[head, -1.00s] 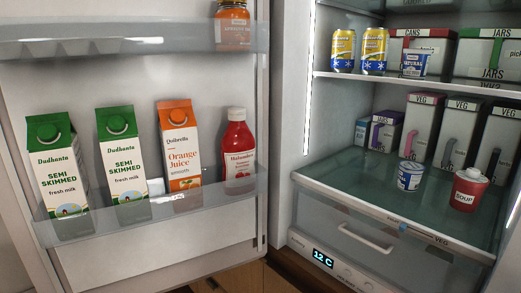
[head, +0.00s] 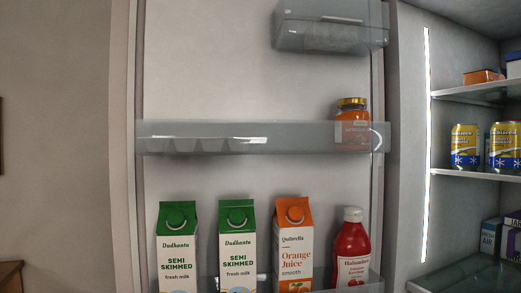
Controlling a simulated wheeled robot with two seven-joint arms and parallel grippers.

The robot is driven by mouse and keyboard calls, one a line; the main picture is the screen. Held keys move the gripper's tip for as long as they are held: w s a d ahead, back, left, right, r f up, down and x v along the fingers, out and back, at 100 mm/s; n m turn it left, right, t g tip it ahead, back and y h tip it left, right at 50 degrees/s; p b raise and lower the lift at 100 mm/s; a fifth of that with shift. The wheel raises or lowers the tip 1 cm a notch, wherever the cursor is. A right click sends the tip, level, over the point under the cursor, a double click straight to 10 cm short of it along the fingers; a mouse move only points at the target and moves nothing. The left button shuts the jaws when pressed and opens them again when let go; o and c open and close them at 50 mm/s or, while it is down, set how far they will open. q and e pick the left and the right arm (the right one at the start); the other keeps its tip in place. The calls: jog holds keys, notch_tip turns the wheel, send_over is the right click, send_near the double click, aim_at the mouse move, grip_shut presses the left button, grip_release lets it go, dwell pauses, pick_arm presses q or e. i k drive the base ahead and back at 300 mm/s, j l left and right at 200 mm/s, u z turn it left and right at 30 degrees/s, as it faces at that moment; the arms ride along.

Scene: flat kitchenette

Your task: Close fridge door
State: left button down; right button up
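The fridge door (head: 210,70) stands open on the left of the fridge, its inner side facing me in the head view. Its middle shelf (head: 190,138) holds an orange-labelled jar (head: 352,125). Its lower shelf holds two green-topped milk cartons (head: 177,248) (head: 237,248), an orange juice carton (head: 294,250) and a red ketchup bottle (head: 351,250). The fridge interior (head: 465,130) is open at the right, with a lit strip along its left edge. The lower part of the door is out of frame. Neither of my grippers shows.
A closed grey compartment (head: 332,30) is at the top of the door. Yellow cans (head: 465,145) stand on an inner fridge shelf (head: 470,174). A plain wall (head: 55,120) is at the left, with a brown wooden piece (head: 10,275) at the lower left.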

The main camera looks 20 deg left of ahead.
aim_at(211, 102)
jog(key=i+j, duration=0.1)
jog(key=j, duration=0.3)
jog(key=i+j, duration=0.15)
jog(key=j, duration=0.25)
jog(key=i+j+z, duration=0.1)
jog(key=j, duration=0.25)
jog(key=i+j, duration=0.1)
jog(key=j, duration=0.3)
jog(key=i+j+z, duration=0.2)
jog(key=j+z, duration=0.25)
jog(key=i+j+z, duration=0.1)
jog(key=j+z, duration=0.15)
jog(key=z, duration=0.15)
jog(key=j+z, duration=1.3)
jog(key=k+j+z, duration=0.15)
jog(key=j+z, duration=0.3)
jog(key=k+j+z, duration=0.1)
jog(key=k+j, duration=0.2)
jog(key=k+j+u, duration=0.25)
jog(key=l+u, duration=0.1)
jog(key=i+l, duration=0.05)
